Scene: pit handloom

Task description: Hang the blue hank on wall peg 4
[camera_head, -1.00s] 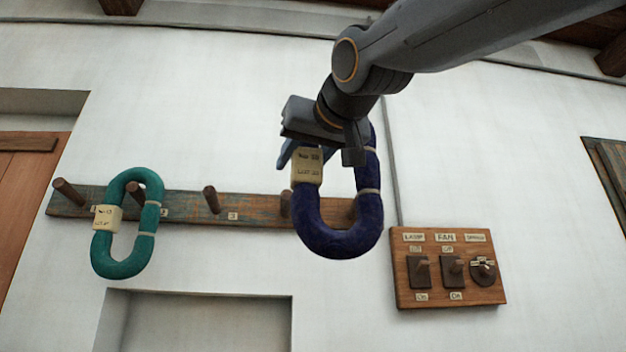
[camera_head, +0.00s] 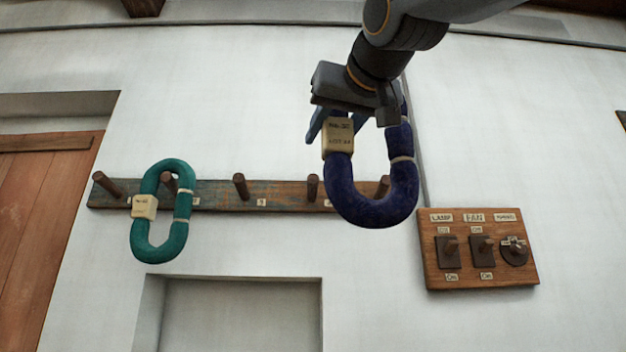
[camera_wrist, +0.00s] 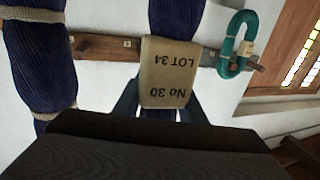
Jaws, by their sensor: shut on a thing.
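The blue hank (camera_head: 372,210), a dark blue loop with a cream tag (camera_head: 338,135), hangs upright from my gripper (camera_head: 338,115). My gripper is shut on the hank's tagged side near its top. The tag reads "No 30, LOT 34" in the wrist view (camera_wrist: 168,72). Wall peg 4 (camera_head: 312,187), fourth from the left, is bare and shows just left of the hank's lower part. A further peg (camera_head: 384,185) shows through the hank's loop. Whether the hank touches any peg cannot be told; the gripper covers its top.
A teal hank (camera_head: 181,225) hangs on the second peg of the rail (camera_head: 215,195). The first peg (camera_head: 106,183) and third peg (camera_head: 240,186) are bare. A wooden switch panel (camera_head: 478,278) is at lower right. A wall recess (camera_head: 240,315) lies below the rail.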

